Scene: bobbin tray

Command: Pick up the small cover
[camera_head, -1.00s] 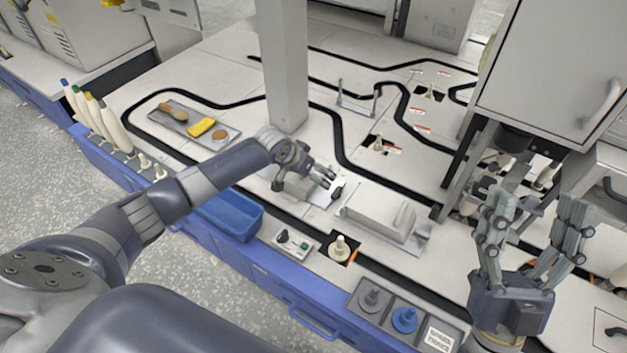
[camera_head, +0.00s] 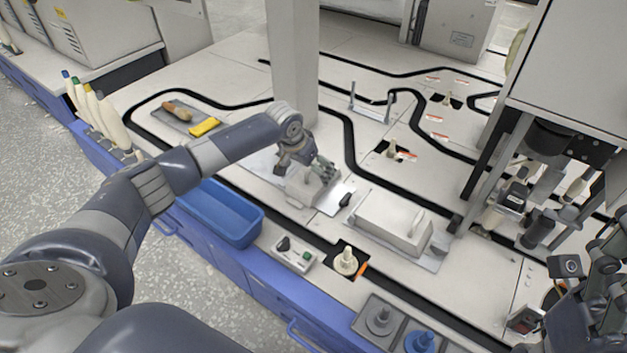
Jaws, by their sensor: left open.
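The small cover (camera_head: 298,192) looks like a small grey metal piece on a flat plate in the middle of the bench, partly hidden by my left gripper. My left gripper (camera_head: 326,172) is open and points down right over it. I cannot tell whether the fingers touch it. My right gripper (camera_head: 585,300) is at the lower right edge, partly cut off, and its jaw state is unclear.
A larger grey box cover (camera_head: 392,224) with a handle stands to the right. A grey column (camera_head: 294,70) rises behind my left gripper.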

